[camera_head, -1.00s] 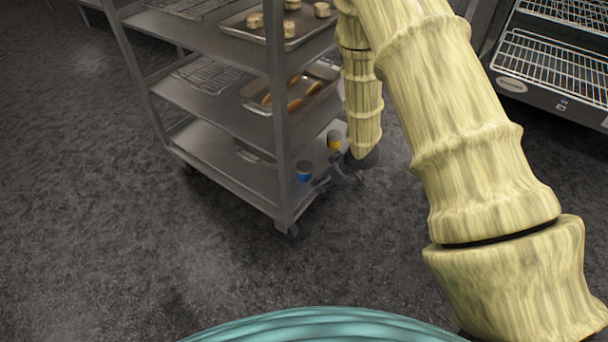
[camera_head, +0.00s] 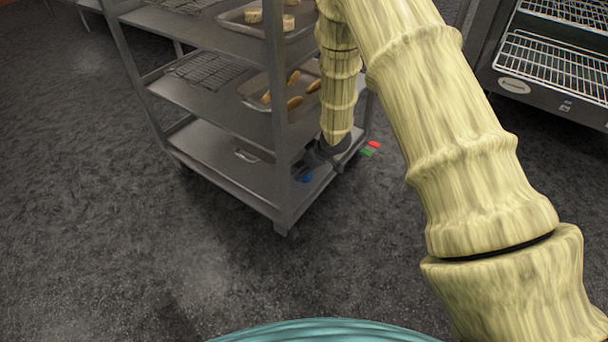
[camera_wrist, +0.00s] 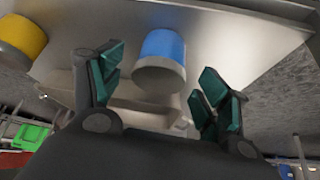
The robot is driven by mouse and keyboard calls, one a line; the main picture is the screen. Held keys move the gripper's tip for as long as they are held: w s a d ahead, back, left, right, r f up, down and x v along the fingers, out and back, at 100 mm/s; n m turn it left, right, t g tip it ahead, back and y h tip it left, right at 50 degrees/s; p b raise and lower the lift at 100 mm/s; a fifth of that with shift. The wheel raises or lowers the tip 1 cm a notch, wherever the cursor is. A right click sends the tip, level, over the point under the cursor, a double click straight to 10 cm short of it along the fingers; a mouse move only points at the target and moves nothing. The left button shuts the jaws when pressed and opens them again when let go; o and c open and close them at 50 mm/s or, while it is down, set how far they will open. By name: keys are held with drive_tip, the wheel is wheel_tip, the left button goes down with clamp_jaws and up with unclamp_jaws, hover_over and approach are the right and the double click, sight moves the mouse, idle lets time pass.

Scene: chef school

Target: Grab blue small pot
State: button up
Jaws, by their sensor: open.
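The small blue pot (camera_wrist: 162,62), blue on one part and grey-white on the other, shows in the wrist view between the spread fingers of my gripper (camera_wrist: 161,66). I see clear space between it and both fingers, so it is not held. My gripper is open and empty, with green finger pads.
A yellow pot (camera_wrist: 22,36) stands to the left in the wrist view. The metal cart (camera_head: 283,130) has upright posts and shelves close above my gripper. Trays of food (camera_head: 262,92) sit on its upper shelves. Red (camera_head: 374,144) and green (camera_head: 366,152) items show beyond the cart.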

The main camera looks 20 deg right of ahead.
drive_tip(key=b+x, duration=0.1)
drive_tip(key=x, duration=0.1)
drive_tip(key=shift+w+f, duration=0.15)
drive_tip(key=shift+f, duration=0.15)
drive_tip(key=c, duration=1.2)
drive_tip(key=shift+r+p, duration=0.25)
drive_tip(key=shift+p, duration=0.2)
